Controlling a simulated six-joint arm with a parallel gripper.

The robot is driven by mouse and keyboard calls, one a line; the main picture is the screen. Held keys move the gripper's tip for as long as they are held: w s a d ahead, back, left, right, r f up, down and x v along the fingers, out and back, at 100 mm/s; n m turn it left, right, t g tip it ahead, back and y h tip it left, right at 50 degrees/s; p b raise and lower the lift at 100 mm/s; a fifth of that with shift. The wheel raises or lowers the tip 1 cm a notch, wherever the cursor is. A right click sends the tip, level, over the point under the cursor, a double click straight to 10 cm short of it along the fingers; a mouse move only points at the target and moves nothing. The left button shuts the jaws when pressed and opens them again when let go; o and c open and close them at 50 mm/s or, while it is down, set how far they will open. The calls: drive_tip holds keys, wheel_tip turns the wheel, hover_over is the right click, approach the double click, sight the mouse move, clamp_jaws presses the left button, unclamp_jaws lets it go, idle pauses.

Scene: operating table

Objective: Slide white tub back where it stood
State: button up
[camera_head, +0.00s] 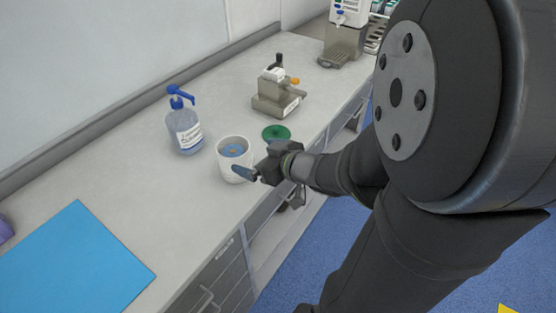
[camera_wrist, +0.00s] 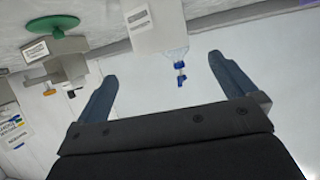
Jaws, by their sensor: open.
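The white tub (camera_head: 227,163) stands upright on the counter, with something grey-blue visible inside. In the wrist view the tub (camera_wrist: 155,28) shows at the top middle with a small label, ahead of the space between my two fingers. My gripper (camera_head: 254,171) is just right of the tub, low over the counter. Its fingers are spread wide with nothing between them (camera_wrist: 162,68). One blue fingertip overlaps the tub's lower right side in the head view; I cannot tell whether it touches.
A pump bottle (camera_head: 185,132) stands behind and left of the tub. A green disc (camera_head: 276,133) and a grey device (camera_head: 279,95) are farther along the counter (camera_head: 130,165). A blue sheet (camera_head: 75,265) lies at the near left. Bare counter separates tub and sheet.

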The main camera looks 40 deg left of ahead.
sight(235, 160)
drive_tip(key=v, duration=0.6)
drive_tip(key=shift+d, duration=0.4)
drive_tip(key=shift+r, duration=0.1)
drive_tip(key=shift+a, duration=0.15)
drive_tip(key=shift+x, duration=6)
